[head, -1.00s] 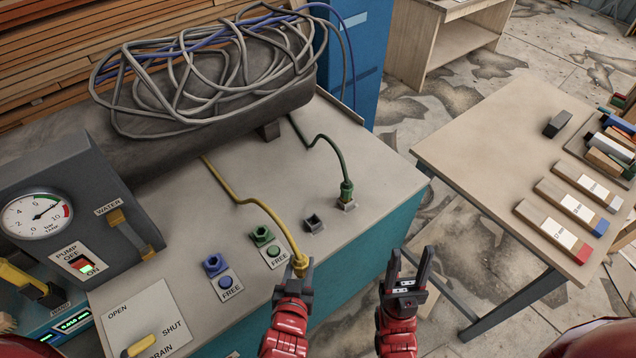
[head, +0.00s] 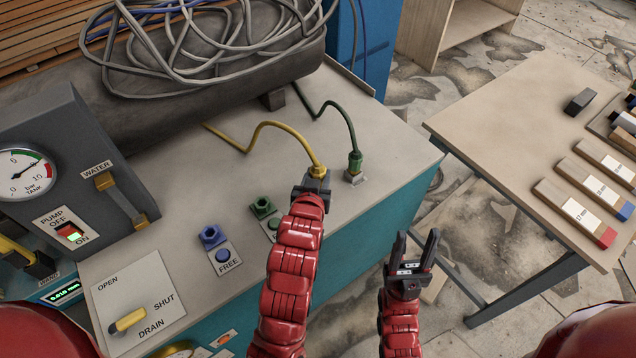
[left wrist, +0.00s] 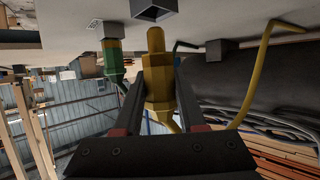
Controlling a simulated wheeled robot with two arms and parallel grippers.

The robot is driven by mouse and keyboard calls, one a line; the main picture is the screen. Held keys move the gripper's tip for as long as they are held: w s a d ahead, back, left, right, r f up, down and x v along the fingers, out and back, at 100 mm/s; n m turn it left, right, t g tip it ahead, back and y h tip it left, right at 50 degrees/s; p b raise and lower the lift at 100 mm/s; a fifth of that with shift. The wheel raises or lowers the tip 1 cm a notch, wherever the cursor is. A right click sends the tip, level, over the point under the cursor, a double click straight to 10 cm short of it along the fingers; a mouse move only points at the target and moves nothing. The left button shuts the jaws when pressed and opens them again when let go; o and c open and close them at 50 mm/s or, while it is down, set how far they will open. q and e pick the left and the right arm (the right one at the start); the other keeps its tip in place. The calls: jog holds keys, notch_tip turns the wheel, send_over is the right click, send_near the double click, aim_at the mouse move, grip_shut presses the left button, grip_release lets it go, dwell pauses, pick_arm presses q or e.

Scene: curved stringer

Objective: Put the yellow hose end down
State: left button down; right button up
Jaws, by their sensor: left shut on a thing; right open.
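My left gripper (head: 316,186) is shut on the yellow hose end (head: 317,171), over the bench top beside the green hose end. In the left wrist view the yellow hose end (left wrist: 157,85) sits between the fingers. Its tip points at a grey square holder (left wrist: 152,10), with a small gap showing; in the head view my gripper hides this holder. The yellow hose (head: 262,124) bends back across the bench. My right gripper (head: 410,252) is open and empty, off the bench's front edge.
The green hose end (head: 354,161) stands in a grey holder close to the right. Blue (head: 212,236) and green (head: 262,207) ports are on the bench top to the left. A lever (head: 129,320) is at the front left. A wooden table (head: 510,120) stands at right.

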pick_arm(q)
jog(key=shift+w+f, duration=0.15)
jog(key=shift+w, duration=0.25)
notch_tip(320, 180, down, 3)
jog(key=shift+s+r+p, duration=0.1)
jog(key=shift+p, duration=1.05)
jog(key=shift+f, duration=0.45)
jog(key=shift+c, duration=2.4)
grip_release()
jog(key=shift+r, duration=0.2)
